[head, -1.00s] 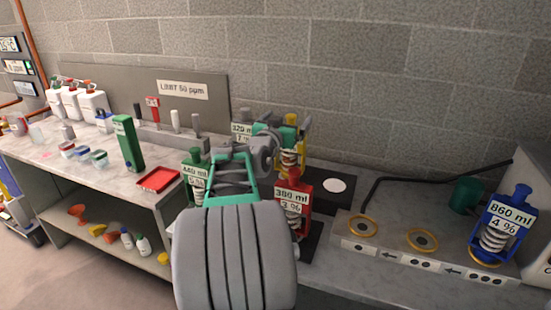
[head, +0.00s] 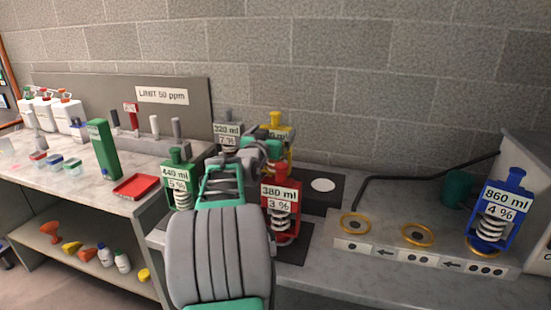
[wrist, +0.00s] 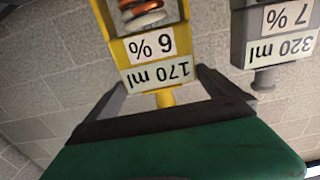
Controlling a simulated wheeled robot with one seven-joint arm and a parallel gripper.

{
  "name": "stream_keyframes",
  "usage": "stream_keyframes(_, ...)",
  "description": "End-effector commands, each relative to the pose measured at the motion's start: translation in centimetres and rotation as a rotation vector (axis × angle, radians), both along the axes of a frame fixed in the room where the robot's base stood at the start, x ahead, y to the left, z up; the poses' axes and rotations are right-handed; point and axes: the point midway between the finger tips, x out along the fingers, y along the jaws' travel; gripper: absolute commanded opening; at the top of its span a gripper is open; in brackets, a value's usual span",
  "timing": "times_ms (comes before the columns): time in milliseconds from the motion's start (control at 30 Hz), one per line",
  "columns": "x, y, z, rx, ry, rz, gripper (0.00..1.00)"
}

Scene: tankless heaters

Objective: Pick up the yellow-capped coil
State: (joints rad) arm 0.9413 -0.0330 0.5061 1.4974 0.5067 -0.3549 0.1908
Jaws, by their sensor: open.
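The yellow-capped coil (head: 276,119) stands at the back of the group of coils in the head view, partly hidden by my arm and the red coil. In the wrist view the yellow-capped coil (wrist: 151,52) appears upside down, with labels "6 %" and "170 ml" and a white and orange spring. My gripper (wrist: 161,82) is open, one finger on each side of the yellow stem and label end. I cannot tell whether the fingers touch it. In the head view my gripper (head: 265,150) is largely hidden among the coils.
The grey 320 ml coil (head: 228,128) is close beside the yellow one, also in the wrist view (wrist: 273,35). The green 440 ml coil (head: 178,178) and red 380 ml coil (head: 281,200) stand in front. A blue 860 ml coil (head: 497,215) stands far right near empty gold rings (head: 418,236).

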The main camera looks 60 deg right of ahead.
Motion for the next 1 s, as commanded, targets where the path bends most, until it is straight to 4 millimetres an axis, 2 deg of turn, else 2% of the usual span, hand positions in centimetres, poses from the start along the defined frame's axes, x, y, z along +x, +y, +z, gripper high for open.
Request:
stream_keyframes(33,0.1,-1.1,-0.1,0.002,0.001,-0.002,1.0)
stream_keyframes(133,0.3,-2.3,-0.1,0.002,0.002,-0.001,1.0)
stream_keyframes(367,0.4,-2.7,-0.1,0.001,0.001,0.0,1.0)
stream_keyframes(1000,0.4,-2.6,-0.1,0.001,0.001,0.0,0.48)
